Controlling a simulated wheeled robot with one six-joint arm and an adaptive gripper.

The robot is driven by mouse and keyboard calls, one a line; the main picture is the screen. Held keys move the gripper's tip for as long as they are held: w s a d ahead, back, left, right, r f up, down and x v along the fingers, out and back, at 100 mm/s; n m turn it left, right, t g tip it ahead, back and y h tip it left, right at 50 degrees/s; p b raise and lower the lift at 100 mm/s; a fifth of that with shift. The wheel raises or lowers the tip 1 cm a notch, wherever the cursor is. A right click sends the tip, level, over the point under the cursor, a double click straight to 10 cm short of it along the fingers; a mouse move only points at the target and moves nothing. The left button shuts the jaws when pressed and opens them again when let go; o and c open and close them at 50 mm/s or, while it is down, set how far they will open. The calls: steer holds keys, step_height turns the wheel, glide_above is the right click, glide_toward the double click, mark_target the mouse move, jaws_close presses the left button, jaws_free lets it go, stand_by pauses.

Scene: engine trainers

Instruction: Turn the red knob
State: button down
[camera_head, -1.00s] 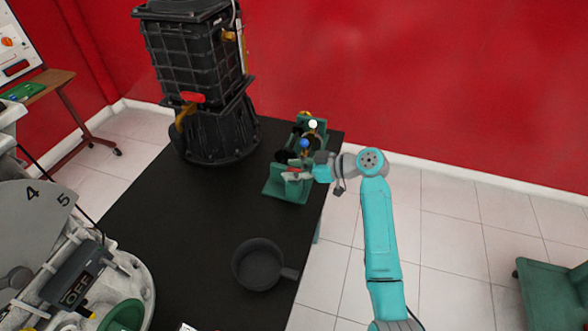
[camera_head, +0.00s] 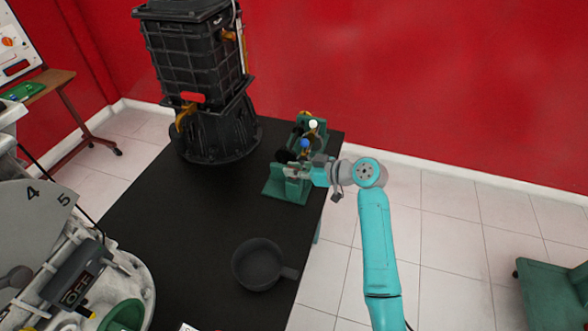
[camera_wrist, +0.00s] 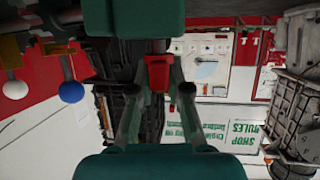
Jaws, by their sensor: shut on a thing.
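The red knob (camera_wrist: 157,72) shows in the wrist view, at the upper middle, below a green block. My gripper (camera_head: 299,172) has its two fingers closed in on either side of the knob. In the head view the gripper is at the front of the green trainer stand (camera_head: 287,190) and hides the knob. The stand carries a blue ball knob (camera_head: 305,143) and a white ball knob (camera_head: 313,125). In the wrist view the blue ball (camera_wrist: 71,92) and white ball (camera_wrist: 15,89) are on the left.
The stand is on the right part of a black table (camera_head: 205,215). A tall black housing (camera_head: 205,70) stands at the back, and a dark pan (camera_head: 258,264) lies near the front. The table's middle is clear. A red wall rises behind.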

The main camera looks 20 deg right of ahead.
steer(key=m+t+h, duration=0.3)
steer(key=m+h, duration=0.2)
steer(key=shift+a, duration=0.1)
steer(key=m+t+h, duration=0.1)
steer(key=m+h, duration=0.4)
steer(key=shift+h, duration=0.4)
steer(key=m+g+h, duration=0.2)
steer(key=m+h, duration=0.3)
steer(key=h, duration=0.1)
steer(key=shift+m, duration=0.4)
steer(key=shift+m+g+h, duration=1.3)
steer(key=shift+f, duration=0.1)
steer(key=c, duration=1.1)
jaws_free()
